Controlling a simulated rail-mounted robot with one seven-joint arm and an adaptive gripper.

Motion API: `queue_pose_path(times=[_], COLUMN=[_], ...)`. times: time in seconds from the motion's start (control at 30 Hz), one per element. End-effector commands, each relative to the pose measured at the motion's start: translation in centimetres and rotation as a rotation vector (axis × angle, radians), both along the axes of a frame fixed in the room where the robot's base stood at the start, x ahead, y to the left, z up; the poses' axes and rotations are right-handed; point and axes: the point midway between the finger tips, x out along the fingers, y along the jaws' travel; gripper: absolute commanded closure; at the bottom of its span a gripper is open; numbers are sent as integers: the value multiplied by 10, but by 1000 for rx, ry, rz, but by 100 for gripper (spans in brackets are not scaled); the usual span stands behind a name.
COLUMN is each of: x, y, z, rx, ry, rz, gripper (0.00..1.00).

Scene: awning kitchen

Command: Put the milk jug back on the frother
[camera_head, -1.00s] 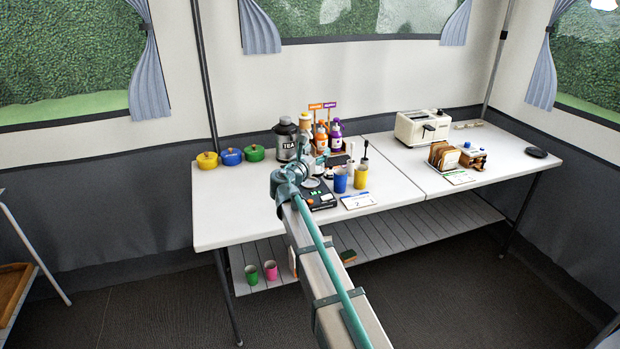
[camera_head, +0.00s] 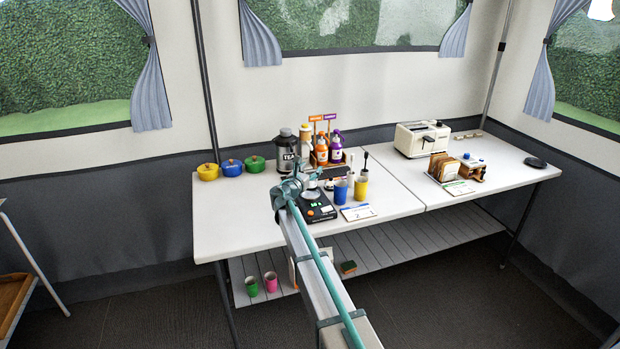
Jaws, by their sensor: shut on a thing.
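The frother (camera_head: 319,209) is a black base with small lit marks on its front, near the front edge of the white table. My gripper (camera_head: 314,176) is over its back left part. It is shut on a small, pale silvery thing (camera_head: 313,186), which looks like the milk jug. My arm and gripper hide much of it. I cannot tell whether the jug touches the frother or hangs just above it.
A tea canister (camera_head: 288,153) and a bottle rack (camera_head: 329,156) stand close behind. A blue cup (camera_head: 341,191), a yellow cup (camera_head: 361,188) and a number card (camera_head: 358,213) are to the right. The table's left front is clear.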

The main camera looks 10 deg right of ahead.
Motion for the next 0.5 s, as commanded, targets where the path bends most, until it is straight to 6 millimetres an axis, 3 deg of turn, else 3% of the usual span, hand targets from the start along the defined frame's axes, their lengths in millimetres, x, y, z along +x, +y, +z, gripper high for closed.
queue_pose_path(times=[0.3, 0.5], x=[6, 5], y=[0, 0], z=[-34, -36], rx=[0, 1], ry=[1, -1], rz=[0, 0], gripper=[85, 85])
